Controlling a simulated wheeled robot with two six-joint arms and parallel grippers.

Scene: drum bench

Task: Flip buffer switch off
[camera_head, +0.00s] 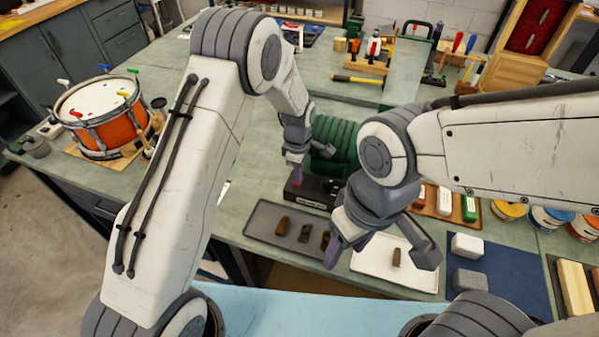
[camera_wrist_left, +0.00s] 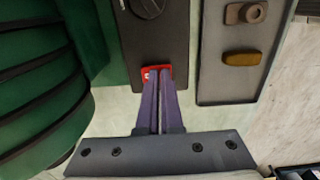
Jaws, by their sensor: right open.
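The buffer shows in the head view as a green ribbed body (camera_head: 336,138) with a dark switch box (camera_head: 312,193) in front. In the left wrist view I see part of the green body (camera_wrist_left: 38,95), the dark box with a round knob (camera_wrist_left: 147,8), and a red switch (camera_wrist_left: 156,71) at the box's end. My left gripper (camera_head: 295,178) points down at the box. Its purple fingers (camera_wrist_left: 160,88) are together, with their tips at the red switch; I cannot tell whether they touch it. My right gripper (camera_head: 382,254) is open and empty over the trays.
A grey tray (camera_head: 262,217) holds small brown pieces. A white tray (camera_head: 425,272) with one brown piece lies to its right, below my right gripper. A blue mat (camera_head: 510,268) holds grey blocks. An orange drum (camera_head: 110,128) stands at the far left.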

